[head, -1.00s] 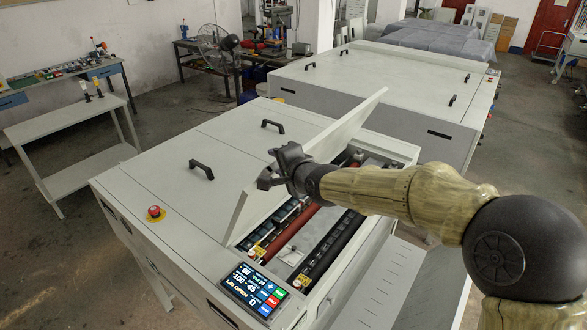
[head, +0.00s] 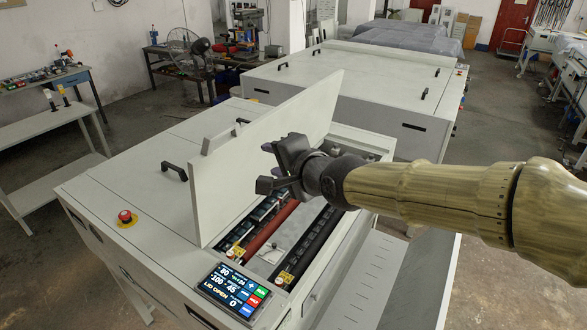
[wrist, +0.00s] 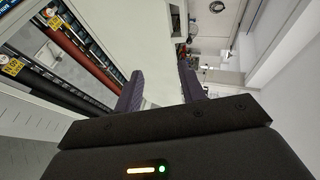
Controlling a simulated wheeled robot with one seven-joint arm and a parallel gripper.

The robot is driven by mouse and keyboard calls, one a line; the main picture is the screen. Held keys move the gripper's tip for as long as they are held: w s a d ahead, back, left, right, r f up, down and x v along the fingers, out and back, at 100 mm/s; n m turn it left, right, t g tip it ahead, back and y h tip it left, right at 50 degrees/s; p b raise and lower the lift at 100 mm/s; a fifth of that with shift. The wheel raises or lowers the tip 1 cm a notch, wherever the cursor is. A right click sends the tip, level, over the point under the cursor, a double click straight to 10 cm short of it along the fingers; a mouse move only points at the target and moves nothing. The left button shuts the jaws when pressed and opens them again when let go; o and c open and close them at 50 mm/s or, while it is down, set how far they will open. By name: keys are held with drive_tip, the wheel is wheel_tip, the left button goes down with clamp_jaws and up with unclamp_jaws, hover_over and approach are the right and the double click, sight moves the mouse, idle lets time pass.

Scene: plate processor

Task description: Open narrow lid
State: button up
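The narrow lid (head: 235,165) is a long pale grey panel on the near machine. It stands raised and steep, leaning a little, with the bay of rollers (head: 270,232) uncovered on its right. My gripper (head: 264,167) is in front of the lid's inner face, its two dark fingers spread and pointing at it. In the wrist view the fingers of my gripper (wrist: 160,88) are apart with nothing between them, and the pale lid (wrist: 150,40) fills the space beyond. Whether a finger touches the lid is unclear. The display (head: 232,290) reads "LID OPEN".
A red stop button (head: 125,216) sits on the machine's front left corner. A slotted grey tray (head: 372,275) extends at the right. A second machine (head: 365,80) stands behind.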

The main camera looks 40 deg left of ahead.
drive_tip(key=v, duration=0.6)
idle(0.5)
drive_tip(key=shift+r, duration=0.1)
